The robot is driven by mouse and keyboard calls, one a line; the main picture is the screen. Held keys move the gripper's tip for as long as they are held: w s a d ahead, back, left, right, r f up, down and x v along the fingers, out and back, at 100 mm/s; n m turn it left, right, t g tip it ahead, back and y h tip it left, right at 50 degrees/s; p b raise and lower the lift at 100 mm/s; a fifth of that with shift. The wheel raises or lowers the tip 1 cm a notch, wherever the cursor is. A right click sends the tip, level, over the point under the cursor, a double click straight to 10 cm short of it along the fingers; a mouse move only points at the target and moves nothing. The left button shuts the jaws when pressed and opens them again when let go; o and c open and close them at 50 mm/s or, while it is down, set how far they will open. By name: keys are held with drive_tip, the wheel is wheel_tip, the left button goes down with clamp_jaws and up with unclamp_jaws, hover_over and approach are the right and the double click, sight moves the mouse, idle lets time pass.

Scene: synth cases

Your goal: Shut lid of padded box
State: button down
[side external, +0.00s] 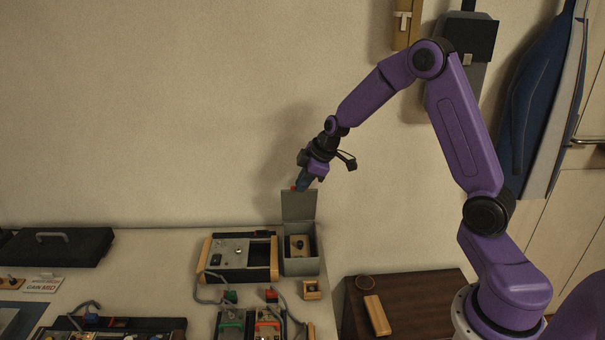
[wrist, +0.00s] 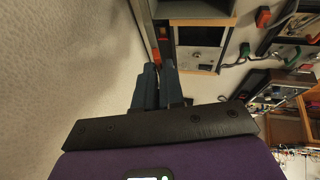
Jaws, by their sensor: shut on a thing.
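The padded box (side external: 301,267) is a grey open box at the back right of the table. A small wooden block with a dark knob (side external: 299,246) sits in it. Its grey lid (side external: 298,207) stands about upright at the back. My gripper (side external: 300,186) is at the lid's top edge, beside a small red tab (side external: 293,189). In the wrist view my gripper's blue-grey fingers (wrist: 159,68) are close together with the red tab (wrist: 156,56) at their tips. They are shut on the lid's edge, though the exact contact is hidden.
A wood-sided device (side external: 238,256) stands left of the box, with cables in front. A small wooden block (side external: 311,289) sits in front of the box. A dark cabinet (side external: 400,290) is to the right. The wall is close behind the lid.

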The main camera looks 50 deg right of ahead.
drive_tip(key=shift+s+a+f+n+t+h, duration=0.2)
drive_tip(key=shift+s+a+f+t+h, duration=0.5)
drive_tip(key=shift+s+a+f, duration=1.45)
drive_tip(key=shift+s+a+f+n+t+h, duration=0.2)
drive_tip(key=shift+s+a+f+t+h, duration=0.5)
drive_tip(key=shift+f, duration=2.6)
drive_tip(key=shift+s+a+f+n+t+h, duration=0.2)
drive_tip(key=shift+s+a+f+t+h, duration=0.4)
drive_tip(key=shift+s+a+f, duration=1.6)
drive_tip(key=shift+w+d+f, duration=0.5)
drive_tip(key=shift+d+f, duration=0.1)
drive_tip(key=shift+d, duration=0.05)
drive_tip(key=c, duration=1.2)
unclamp_jaws()
drive_tip(key=shift+c, duration=0.2)
drive_tip(key=shift+a, duration=0.1)
drive_tip(key=v, duration=0.7)
drive_tip(key=shift+s, duration=0.2)
drive_tip(key=shift+r, duration=0.1)
